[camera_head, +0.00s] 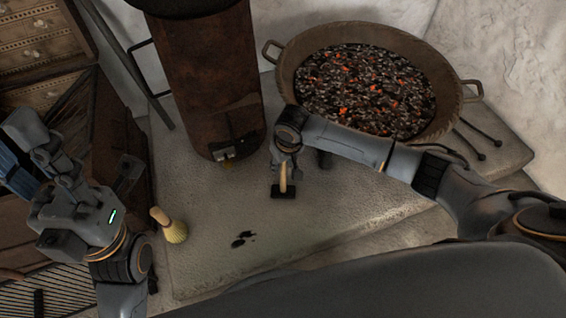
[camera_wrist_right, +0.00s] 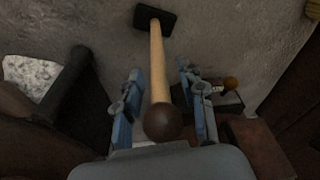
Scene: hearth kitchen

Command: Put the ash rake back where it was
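The ash rake (camera_head: 283,190) has a pale wooden handle and a flat black head. It stands in front of the rusty cylinder on the stone slab, its head low near the slab. In the right wrist view the rake (camera_wrist_right: 158,65) runs between my two fingers, its dark round knob end closest to the camera. My right gripper (camera_wrist_right: 160,90) is open around the handle, with a gap visible on both sides. In the head view it (camera_head: 285,162) is over the rake and partly hides it. My left gripper (camera_head: 22,155) is at the far left, away from the rake; its fingertips are unclear.
A rusty cylinder stove (camera_head: 205,80) with a small latch stands behind left. A wide pan of embers (camera_head: 365,90) sits at the back right, beside dark metal rods (camera_head: 468,140). The front slab is mostly clear.

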